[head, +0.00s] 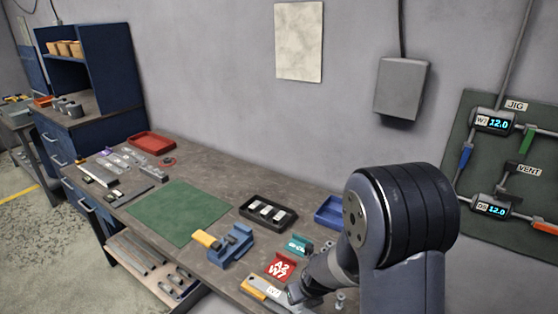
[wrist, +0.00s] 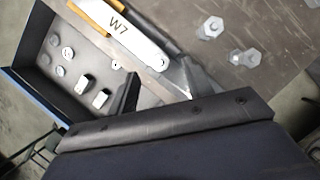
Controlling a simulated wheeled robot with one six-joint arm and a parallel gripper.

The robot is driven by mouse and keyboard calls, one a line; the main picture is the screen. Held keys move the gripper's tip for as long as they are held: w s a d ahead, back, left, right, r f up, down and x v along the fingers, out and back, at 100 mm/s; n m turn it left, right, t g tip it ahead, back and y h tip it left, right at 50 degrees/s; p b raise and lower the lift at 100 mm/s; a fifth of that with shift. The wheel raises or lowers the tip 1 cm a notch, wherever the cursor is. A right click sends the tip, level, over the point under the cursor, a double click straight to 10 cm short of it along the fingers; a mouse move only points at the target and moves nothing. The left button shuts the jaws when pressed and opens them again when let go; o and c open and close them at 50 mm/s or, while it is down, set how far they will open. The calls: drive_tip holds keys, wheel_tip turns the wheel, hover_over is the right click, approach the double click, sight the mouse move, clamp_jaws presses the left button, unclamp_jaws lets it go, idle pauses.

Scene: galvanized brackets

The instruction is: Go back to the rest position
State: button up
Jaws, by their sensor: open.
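My gripper (wrist: 160,86) is open at the lower middle of the wrist view, with its two dark fingers apart. A white-and-orange piece marked W7 (wrist: 120,25) lies just beyond the fingers; whether they touch it cannot be told. In the head view the same W7 piece (head: 268,290) lies at the bench's front edge. My gripper (head: 297,294) is beside its right end there, partly hidden by my arm.
The bench (head: 205,158) bears a green mat (head: 180,212), a blue vise (head: 232,243), a black tray (head: 247,213), a blue bin (head: 329,213), a red marked plate (head: 281,266) and a teal piece (head: 300,244). Hex bolts (wrist: 211,27) stand near my gripper. A grey box (head: 402,88) hangs on the wall.

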drive_tip(key=x, duration=0.4)
drive_tip(key=shift+f, duration=0.25)
drive_tip(key=shift+r+n+y, duration=0.1)
drive_tip(key=shift+n+y, duration=0.4)
drive_tip(key=shift+n, duration=0.6)
drive_tip(key=n+b, duration=0.2)
drive_tip(key=shift+w+f+n+g+y, duration=0.1)
drive_tip(key=shift+f+n+g+y, duration=0.2)
drive_tip(key=shift+g, duration=0.1)
drive_tip(key=n+g+b, duration=0.1)
drive_tip(key=n, duration=0.2)
drive_tip(key=n+g+y+b, duration=0.1)
drive_tip(key=n+b, duration=0.1)
drive_tip(key=n, duration=0.1)
drive_tip(key=shift+r, duration=0.2)
drive_tip(key=n+g, duration=0.1)
drive_tip(key=n, duration=0.2)
drive_tip(key=n+g, duration=0.1)
drive_tip(key=n, duration=0.3)
drive_tip(key=shift+a+r+g+b, duration=0.1)
drive_tip(key=shift+g+b, duration=0.2)
drive_tip(key=shift+g, duration=0.1)
drive_tip(key=n+g, duration=0.1)
drive_tip(key=n, duration=0.2)
drive_tip(key=n+g+h, duration=0.1)
drive_tip(key=n, duration=0.3)
drive_tip(key=shift+h, duration=0.3)
drive_tip(key=shift+m, duration=0.5)
